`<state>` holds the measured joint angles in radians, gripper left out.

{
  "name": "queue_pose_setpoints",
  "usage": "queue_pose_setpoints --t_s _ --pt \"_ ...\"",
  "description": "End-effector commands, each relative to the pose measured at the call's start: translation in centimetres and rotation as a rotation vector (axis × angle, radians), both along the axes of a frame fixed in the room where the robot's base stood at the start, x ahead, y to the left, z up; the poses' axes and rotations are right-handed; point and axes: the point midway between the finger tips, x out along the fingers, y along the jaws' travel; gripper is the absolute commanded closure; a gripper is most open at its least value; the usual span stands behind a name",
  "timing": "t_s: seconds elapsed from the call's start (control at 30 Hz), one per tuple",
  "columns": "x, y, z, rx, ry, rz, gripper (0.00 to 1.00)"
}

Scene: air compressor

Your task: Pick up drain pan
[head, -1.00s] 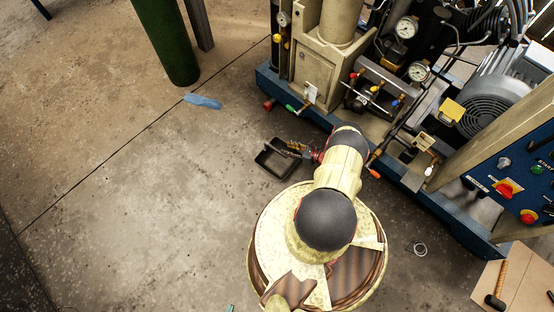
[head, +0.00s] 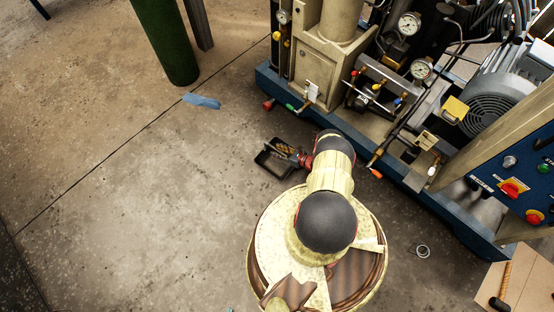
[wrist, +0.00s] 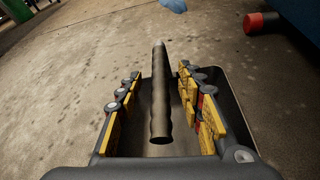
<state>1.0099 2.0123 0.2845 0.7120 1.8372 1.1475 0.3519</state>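The drain pan (head: 265,168) is a small black open tray on the concrete floor, left of my arm in the head view. My gripper (head: 284,153) is low at the pan, its yellow-padded fingers overlapping it in that view. In the wrist view my gripper (wrist: 160,108) is open, with its fingers apart. A dark, narrow upright ridge, seemingly a wall of the drain pan (wrist: 160,95), runs between the fingers with a gap on each side. My arm hides the pan's right part in the head view. I cannot tell whether either finger touches it.
The compressor's blue base (head: 325,122) stands just beyond the pan, with small coloured valves along its edge. A blue rag (head: 201,101) lies up-left. A green cylinder (head: 165,45) stands farther back. The floor left of the pan is clear.

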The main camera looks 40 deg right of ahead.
Motion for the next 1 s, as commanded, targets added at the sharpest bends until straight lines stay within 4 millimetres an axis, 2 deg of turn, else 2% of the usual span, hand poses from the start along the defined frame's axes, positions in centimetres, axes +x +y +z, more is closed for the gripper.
queue_pose_setpoints --t_s 0.2,0.83,1.0 --pt "0.05 -0.05 0.07 -0.001 0.000 0.000 0.64" --pt "0.04 -0.06 0.07 -0.002 0.000 0.001 0.99" --pt "0.04 -0.06 0.07 -0.002 0.000 0.001 1.00"
